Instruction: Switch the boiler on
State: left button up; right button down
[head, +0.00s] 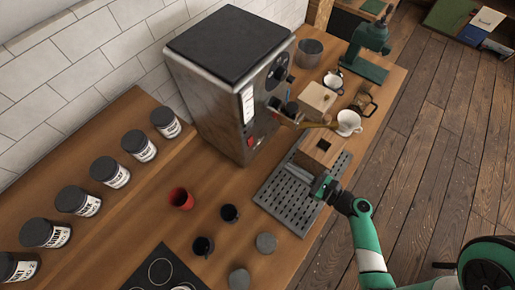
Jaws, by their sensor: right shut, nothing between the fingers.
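The boiler (207,100) is a tall steel machine with a dark top, standing against the tiled wall. On its front are a round dial (277,72), a white label strip (248,104) and a small red switch (250,141) low down near the corner. Whether the switch is on or off is too small to tell. My right gripper (311,175) is shut and empty, over the grey drip grate beside the wooden block, apart from the switch and to its right. My left gripper is not in view.
A slotted grey grate (284,205) and a wooden block (322,148) lie before the boiler. A wooden handle (318,125) sticks out from its front. Several labelled jars line the wall.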

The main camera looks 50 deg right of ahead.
jog(key=b, duration=0.4)
send_near(251, 144)
jog(key=w, duration=0.4)
jog(key=w+f, duration=0.1)
jog(key=w, duration=0.1)
jog(key=shift+w+a+f, duration=0.1)
jog(key=shift+w+a, duration=0.05)
jog(key=shift+w, duration=0.2)
jog(key=shift+b, duration=0.35)
